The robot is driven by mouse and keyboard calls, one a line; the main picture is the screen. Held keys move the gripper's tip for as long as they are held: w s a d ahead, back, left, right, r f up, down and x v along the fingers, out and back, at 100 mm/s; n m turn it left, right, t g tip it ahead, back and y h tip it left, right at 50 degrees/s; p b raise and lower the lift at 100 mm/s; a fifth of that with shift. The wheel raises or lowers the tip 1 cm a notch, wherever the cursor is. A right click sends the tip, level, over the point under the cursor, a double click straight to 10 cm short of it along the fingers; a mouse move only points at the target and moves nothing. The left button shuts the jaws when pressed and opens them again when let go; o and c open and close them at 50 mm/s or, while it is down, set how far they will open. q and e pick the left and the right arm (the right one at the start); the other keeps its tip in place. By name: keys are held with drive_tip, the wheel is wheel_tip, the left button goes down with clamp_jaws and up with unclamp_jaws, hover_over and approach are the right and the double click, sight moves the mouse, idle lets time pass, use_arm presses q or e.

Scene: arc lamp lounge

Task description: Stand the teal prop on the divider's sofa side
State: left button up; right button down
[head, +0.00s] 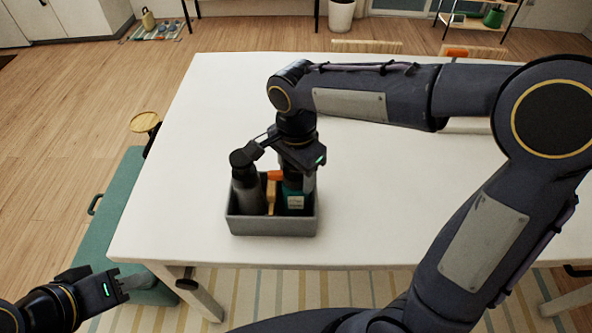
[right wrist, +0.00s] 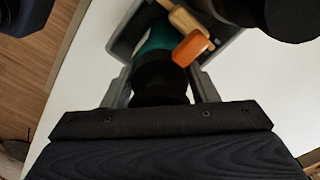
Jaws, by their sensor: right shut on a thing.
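The teal prop (head: 295,190) is a teal bottle with a pale label, a black top and an orange nozzle. It is upright inside the grey caddy (head: 271,226), at the caddy's right end; its base is hidden by the front wall. My right gripper (head: 300,176) points down and is shut on its black top, which also shows between the fingers in the right wrist view (right wrist: 160,82). My left gripper (head: 134,282) is empty, low at the left beside the table; its finger gap is unclear. I cannot make out a divider or a sofa for certain.
A dark bottle (head: 247,190) stands at the caddy's left end, with a tan wooden piece (head: 271,197) between the bottles. The white table (head: 200,150) is clear to the left and behind. A teal bench-like piece (head: 110,215) stands left of the table.

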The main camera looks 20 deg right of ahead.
drive_tip(key=shift+f, duration=0.1)
drive_tip(key=c, duration=0.6)
unclamp_jaws()
drive_tip(key=shift+o, duration=0.2)
wheel_tip(320, 180, up, 12)
drive_tip(key=shift+r, duration=0.15)
drive_tip(key=s+d+f+n+t+y, duration=0.2)
drive_tip(key=s+d+f+n, duration=0.2)
drive_tip(key=s, duration=0.4)
drive_tip(key=s+d+f+n+t+y, duration=0.1)
drive_tip(key=s+d+f+n+t, duration=0.2)
drive_tip(key=s+d+f+n, duration=0.2)
drive_tip(key=s+f+n, duration=0.1)
drive_tip(key=s, duration=0.2)
drive_tip(key=shift+f+n+t+y, duration=0.2)
drive_tip(key=shift+n+t+y, duration=0.1)
drive_tip(key=shift+y, duration=0.1)
drive_tip(key=shift+s+d, duration=0.1)
